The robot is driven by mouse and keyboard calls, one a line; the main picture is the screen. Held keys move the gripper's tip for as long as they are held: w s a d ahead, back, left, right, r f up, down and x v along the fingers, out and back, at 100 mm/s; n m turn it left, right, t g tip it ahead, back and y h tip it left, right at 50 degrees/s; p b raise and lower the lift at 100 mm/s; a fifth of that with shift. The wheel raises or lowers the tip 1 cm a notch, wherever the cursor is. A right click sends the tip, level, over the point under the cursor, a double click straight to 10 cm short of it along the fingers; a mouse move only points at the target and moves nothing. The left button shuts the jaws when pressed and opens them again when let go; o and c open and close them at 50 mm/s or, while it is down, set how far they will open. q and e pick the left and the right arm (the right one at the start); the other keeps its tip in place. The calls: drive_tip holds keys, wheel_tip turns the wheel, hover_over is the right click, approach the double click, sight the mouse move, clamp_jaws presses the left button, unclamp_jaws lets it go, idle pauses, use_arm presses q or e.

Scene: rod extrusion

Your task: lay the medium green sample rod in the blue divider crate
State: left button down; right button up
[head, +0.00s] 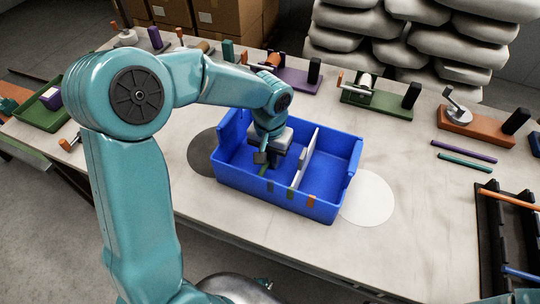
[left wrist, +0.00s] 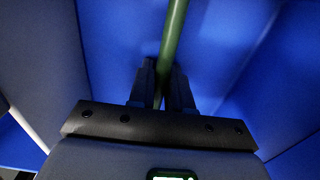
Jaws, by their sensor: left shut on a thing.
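The blue divider crate (head: 240,181) stands on the light table, with a white divider (head: 304,158) across its inside. My left gripper (head: 266,158) is down inside the left compartment, left of the divider. In the left wrist view the gripper (left wrist: 163,92) is shut on a green rod (left wrist: 174,35), with blue crate surfaces around it. In the head view only a short piece of the green rod (head: 264,170) shows below the fingers. Whether the rod touches the crate floor I cannot tell. My right gripper is not in view.
A dark disc (head: 203,152) and a white disc (head: 369,199) lie beside the crate. A purple rod (head: 466,150) and a teal rod (head: 465,162) lie at right. A black rack (head: 492,240) stands at the right edge. Several fixtures, including a green-based one (head: 378,100), line the back.

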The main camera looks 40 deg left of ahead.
sight(269, 156)
use_arm(q)
drive_tip(key=shift+s+f, duration=0.1)
drive_tip(key=c, duration=1.1)
unclamp_jaws()
drive_tip(key=shift+o, duration=0.2)
drive_tip(key=shift+r+p, duration=0.35)
drive_tip(key=shift+p, duration=0.05)
wheel_tip(269, 156, up, 12)
drive_tip(key=p, duration=0.1)
drive_tip(key=shift+r+p, duration=0.25)
drive_tip(key=shift+p, duration=0.1)
